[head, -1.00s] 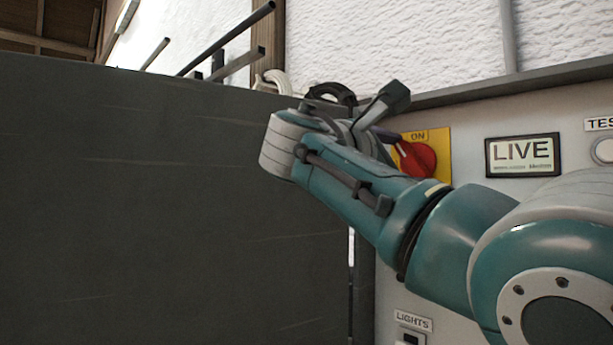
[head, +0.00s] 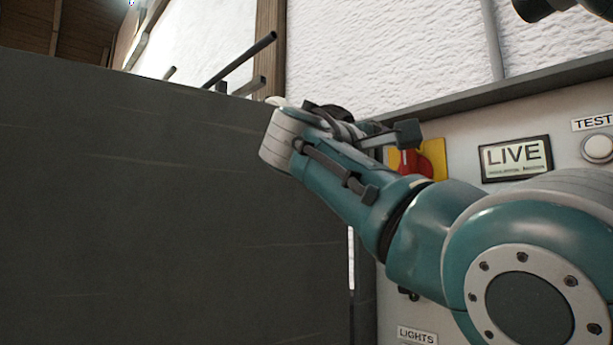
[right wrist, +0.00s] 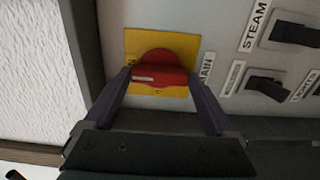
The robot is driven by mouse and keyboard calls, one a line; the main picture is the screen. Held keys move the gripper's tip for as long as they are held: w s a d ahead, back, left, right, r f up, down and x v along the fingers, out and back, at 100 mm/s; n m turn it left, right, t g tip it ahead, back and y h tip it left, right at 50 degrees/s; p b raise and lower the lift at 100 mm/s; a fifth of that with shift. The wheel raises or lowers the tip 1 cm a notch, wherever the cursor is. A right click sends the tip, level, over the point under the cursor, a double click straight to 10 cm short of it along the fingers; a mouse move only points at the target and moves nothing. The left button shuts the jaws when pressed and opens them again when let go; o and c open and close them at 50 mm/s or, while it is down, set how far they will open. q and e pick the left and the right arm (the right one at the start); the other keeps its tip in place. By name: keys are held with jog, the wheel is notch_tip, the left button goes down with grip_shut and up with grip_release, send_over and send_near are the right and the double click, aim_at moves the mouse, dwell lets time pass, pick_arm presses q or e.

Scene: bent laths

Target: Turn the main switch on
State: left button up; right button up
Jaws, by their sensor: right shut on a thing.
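The main switch is a red rotary knob on a yellow plate (right wrist: 180,42), with a label ending in "AIN" beside it. In the right wrist view its red handle (right wrist: 160,77) lies between the two fingers of my right gripper (right wrist: 161,74), which is shut on it. The handle runs across the picture, roughly from the part-hidden lettering on the plate's left toward that label. In the head view the red knob (head: 409,163) and yellow plate (head: 434,156) are partly hidden behind my right wrist and gripper. My left gripper is not in view.
A "LIVE" display (head: 516,158) and a "TEST" button (head: 598,147) are right of the switch. A "LIGHTS" label (head: 416,336) is below. In the wrist view black toggles (right wrist: 266,86) sit close by. A large dark panel (head: 150,200) fills the left.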

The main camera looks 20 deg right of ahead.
dwell(0.4)
jog(key=o, duration=1.1)
jog(key=shift+c, duration=0.2)
jog(key=b+v, duration=0.3)
jog(key=v, duration=0.7)
